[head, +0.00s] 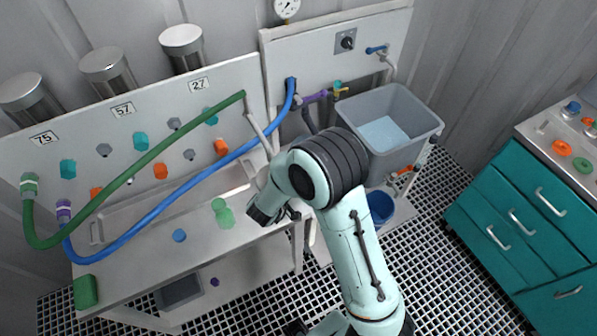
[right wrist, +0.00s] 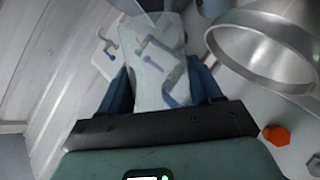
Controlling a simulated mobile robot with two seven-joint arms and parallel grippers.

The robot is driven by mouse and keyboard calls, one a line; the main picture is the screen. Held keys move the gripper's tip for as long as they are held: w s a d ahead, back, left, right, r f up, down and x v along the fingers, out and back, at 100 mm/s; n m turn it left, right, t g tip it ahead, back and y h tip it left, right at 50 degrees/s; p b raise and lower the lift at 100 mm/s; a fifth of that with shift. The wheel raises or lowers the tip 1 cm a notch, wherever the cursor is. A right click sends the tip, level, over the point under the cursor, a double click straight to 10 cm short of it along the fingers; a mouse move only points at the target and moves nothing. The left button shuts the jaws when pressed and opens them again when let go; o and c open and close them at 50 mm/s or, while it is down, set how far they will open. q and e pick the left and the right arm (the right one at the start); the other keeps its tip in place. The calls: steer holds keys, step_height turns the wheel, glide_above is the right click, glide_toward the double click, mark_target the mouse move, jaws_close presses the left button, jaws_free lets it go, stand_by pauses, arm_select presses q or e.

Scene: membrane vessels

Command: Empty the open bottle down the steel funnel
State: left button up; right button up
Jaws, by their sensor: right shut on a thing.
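My right gripper (right wrist: 163,82) is shut on a pale, see-through bottle (right wrist: 160,62), with a blue finger on each side of it. Its cap end and contents are not clear. In the head view my right arm bends down toward the bench, and its dark end (head: 263,213) is near the bench's right part; the bottle is hidden there. A wide steel rim (right wrist: 265,48), round and hollow, is at the upper right of the right wrist view, beside the bottle and apart from it. I cannot tell whether it is the steel funnel. My left gripper is not in view.
Three steel vessels (head: 181,47) stand along the back panel. A green hose (head: 140,163) and a blue hose (head: 165,205) cross the bench (head: 150,262). A grey sink (head: 418,103) and a teal cabinet (head: 520,215) are to the right. The grid floor between is clear.

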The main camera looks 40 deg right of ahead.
steer(key=w+r+m+t+b, duration=0.1)
steer(key=w+a+r+m+t+y+b, duration=0.1)
steer(key=r+m, duration=0.1)
steer(key=a+r+m+t+y+b, duration=0.1)
steer(key=r+m+t+b, duration=0.1)
steer(key=shift+w, duration=0.4)
steer(key=shift+w+a+r+m+t+y+b, duration=0.1)
steer(key=shift+w+r+m+t+y+b, duration=0.2)
steer(key=shift+r+m, duration=0.15)
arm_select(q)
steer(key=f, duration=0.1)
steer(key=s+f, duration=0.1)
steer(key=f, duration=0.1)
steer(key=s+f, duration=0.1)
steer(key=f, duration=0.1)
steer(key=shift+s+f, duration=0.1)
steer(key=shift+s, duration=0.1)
